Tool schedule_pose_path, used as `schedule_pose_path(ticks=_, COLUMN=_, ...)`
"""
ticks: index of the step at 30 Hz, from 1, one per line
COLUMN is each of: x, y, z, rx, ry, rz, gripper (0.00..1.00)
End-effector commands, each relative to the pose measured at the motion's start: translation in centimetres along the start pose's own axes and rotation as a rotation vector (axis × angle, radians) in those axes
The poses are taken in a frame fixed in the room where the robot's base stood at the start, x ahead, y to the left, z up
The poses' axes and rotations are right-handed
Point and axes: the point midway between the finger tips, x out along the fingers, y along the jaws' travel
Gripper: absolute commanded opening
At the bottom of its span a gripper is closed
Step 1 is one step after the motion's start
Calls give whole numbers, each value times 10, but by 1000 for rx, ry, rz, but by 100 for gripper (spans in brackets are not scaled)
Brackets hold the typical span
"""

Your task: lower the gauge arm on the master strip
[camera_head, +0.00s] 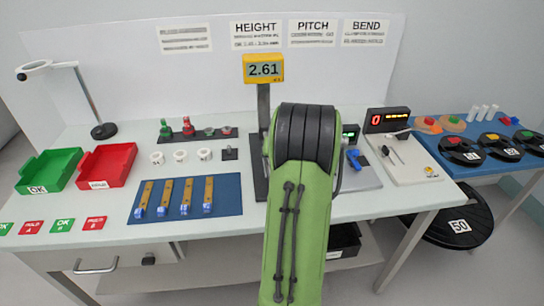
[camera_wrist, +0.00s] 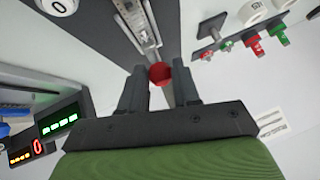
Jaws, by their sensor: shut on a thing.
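The height gauge shows in the head view as a yellow display (camera_head: 263,69) reading 2.61 on a dark post (camera_head: 263,100). My green arm hides most of its base and my gripper there. In the wrist view, my gripper (camera_wrist: 160,88) is shut on a red knob (camera_wrist: 160,73), which shows between the fingertips. A silver metal piece (camera_wrist: 138,25) runs from above down towards the knob, over a dark grey base (camera_wrist: 105,35). I cannot tell whether this piece is the gauge arm or the master strip, nor whether the arm touches a strip.
A blue mat (camera_head: 229,191) with several brass strips lies left of my arm. A green tray (camera_head: 48,171) and a red tray (camera_head: 105,166) stand farther left. Right of my arm are a dark box with red digits (camera_head: 387,120) and a white board (camera_head: 408,169).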

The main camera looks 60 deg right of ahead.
Motion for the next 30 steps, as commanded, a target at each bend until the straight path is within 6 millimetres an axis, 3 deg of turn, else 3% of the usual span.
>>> schedule_pose_path(ticks=1, x=8, y=4, z=11, rx=0, ry=9, rz=-1, gripper=0)
schedule_pose_path(ticks=6, x=13, y=7, z=17, rx=-9, ry=58, rz=-11, gripper=0)
schedule_pose_path(ticks=24, x=14, y=11, z=19, rx=-11, ry=85, rz=-10, gripper=0)
schedule_pose_path(ticks=25, x=14, y=11, z=19, rx=-11, ry=85, rz=-9, gripper=35)
schedule_pose_path(ticks=29, x=14, y=10, z=19, rx=-11, ry=88, rz=-11, gripper=55)
schedule_pose_path(ticks=30, x=14, y=10, z=18, rx=-12, ry=90, rz=-12, gripper=56)
